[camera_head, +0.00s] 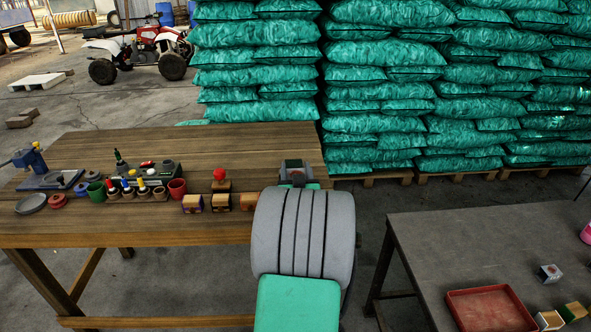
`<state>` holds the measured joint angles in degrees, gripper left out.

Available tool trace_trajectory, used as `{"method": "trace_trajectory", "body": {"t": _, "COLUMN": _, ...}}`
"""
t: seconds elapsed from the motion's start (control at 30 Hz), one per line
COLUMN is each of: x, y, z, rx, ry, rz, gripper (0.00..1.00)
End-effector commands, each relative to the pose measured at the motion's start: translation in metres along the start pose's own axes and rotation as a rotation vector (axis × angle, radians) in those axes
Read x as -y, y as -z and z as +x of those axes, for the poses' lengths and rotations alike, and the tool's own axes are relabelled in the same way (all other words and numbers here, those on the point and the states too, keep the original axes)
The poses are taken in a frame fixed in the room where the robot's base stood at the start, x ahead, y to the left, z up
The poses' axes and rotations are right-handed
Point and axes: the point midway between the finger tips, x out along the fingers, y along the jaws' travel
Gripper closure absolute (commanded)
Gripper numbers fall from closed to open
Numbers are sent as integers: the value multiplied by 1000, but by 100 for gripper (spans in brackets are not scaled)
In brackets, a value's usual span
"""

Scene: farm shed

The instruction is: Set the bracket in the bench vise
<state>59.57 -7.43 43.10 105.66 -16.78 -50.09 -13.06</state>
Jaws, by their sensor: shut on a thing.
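A blue tool on a dark flat base (40,170) stands at the left end of the wooden bench (110,226). It may be the bench vise, but it is too small to tell. My grey and green arm reaches over the bench's right end, and its large link hides my gripper and whatever it holds. A small dark block-shaped part shows just past the link; I cannot tell whether it is part of my wrist or a separate thing. I cannot make out the bracket.
Pots, a grey dish (31,204), a rack of coloured-handled tools (137,192) and several small blocks (221,201) crowd the bench's front. Its back is clear. A grey table (450,255) at right bears a red tray (490,309) and blocks. Green sacks (390,90) stand behind.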

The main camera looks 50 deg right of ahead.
Motion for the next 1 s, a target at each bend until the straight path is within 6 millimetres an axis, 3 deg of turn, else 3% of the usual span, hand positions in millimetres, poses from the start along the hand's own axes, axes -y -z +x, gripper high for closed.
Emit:
{"method": "trace_trajectory", "body": {"t": 0.3, "x": 0, "y": -3, "z": 0, "rx": -2, "ry": 1, "rz": 0, "gripper": 97}}
{"method": "trace_trajectory", "body": {"t": 0.33, "x": 0, "y": -2, "z": 0, "rx": -1, "ry": 1, "rz": 0, "gripper": 44}}
{"method": "trace_trajectory", "body": {"t": 0.57, "x": 0, "y": -2, "z": 0, "rx": 0, "ry": 1, "rz": 0, "gripper": 25}}
{"method": "trace_trajectory", "body": {"t": 1.0, "x": 0, "y": -2, "z": -3, "rx": 0, "ry": 0, "rz": 1, "gripper": 24}}
